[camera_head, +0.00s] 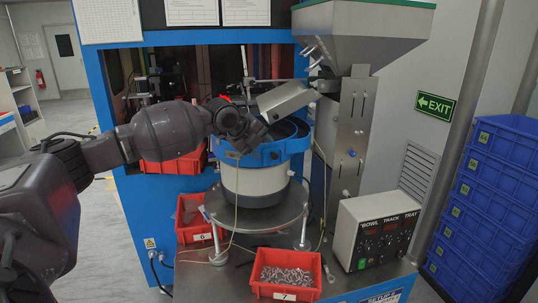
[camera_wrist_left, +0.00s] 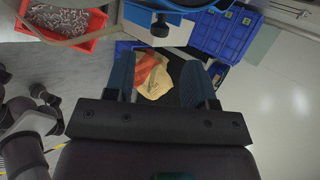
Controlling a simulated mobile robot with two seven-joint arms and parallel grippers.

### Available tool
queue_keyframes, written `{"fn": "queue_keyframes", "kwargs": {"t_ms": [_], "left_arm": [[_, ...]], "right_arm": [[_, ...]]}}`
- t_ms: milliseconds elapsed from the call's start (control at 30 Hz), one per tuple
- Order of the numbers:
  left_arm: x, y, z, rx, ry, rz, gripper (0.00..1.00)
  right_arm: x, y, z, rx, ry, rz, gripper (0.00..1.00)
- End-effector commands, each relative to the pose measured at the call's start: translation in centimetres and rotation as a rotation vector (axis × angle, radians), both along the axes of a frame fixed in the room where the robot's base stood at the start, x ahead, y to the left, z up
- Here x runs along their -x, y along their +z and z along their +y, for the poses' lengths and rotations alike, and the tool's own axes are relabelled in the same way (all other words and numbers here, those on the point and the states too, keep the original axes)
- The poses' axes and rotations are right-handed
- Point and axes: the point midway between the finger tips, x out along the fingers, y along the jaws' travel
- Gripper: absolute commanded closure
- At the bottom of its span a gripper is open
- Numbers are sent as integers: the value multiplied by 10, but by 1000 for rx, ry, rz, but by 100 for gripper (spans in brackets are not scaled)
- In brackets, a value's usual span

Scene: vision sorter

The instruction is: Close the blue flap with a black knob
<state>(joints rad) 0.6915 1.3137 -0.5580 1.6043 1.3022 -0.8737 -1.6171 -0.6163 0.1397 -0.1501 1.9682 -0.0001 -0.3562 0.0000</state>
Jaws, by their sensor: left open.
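My left gripper (camera_head: 250,134) is over the blue-rimmed bowl (camera_head: 268,156) in the head view, with its arm coming in from the left. In the left wrist view the gripper (camera_wrist_left: 160,68) has its two dark fingers spread with nothing held between them. A blue part with a black knob (camera_wrist_left: 160,27) shows at the top of the left wrist view, beyond the fingertips and apart from them in the picture. Most of this blue part is cut off by the frame edge, so I cannot tell how far open it is. My right gripper is out of view.
A steel hopper (camera_head: 362,35) stands behind the bowl, with a control box (camera_head: 375,230) to the right. A red bin of screws (camera_head: 285,275) and another red bin (camera_head: 196,222) sit on the bench. Blue crates (camera_head: 490,195) are stacked at the right.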

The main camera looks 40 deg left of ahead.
Motion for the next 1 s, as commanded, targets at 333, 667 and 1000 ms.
{"fn": "queue_keyframes", "kwargs": {"t_ms": [333, 667, 1000], "left_arm": [[19, 17, 4, 1, 0, 1, 50], [19, 18, 4, 1, 0, 1, 50], [18, 18, 4, 53, 49, 7, 50]], "right_arm": [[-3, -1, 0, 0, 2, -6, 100], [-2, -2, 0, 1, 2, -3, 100], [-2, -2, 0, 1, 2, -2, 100]]}}
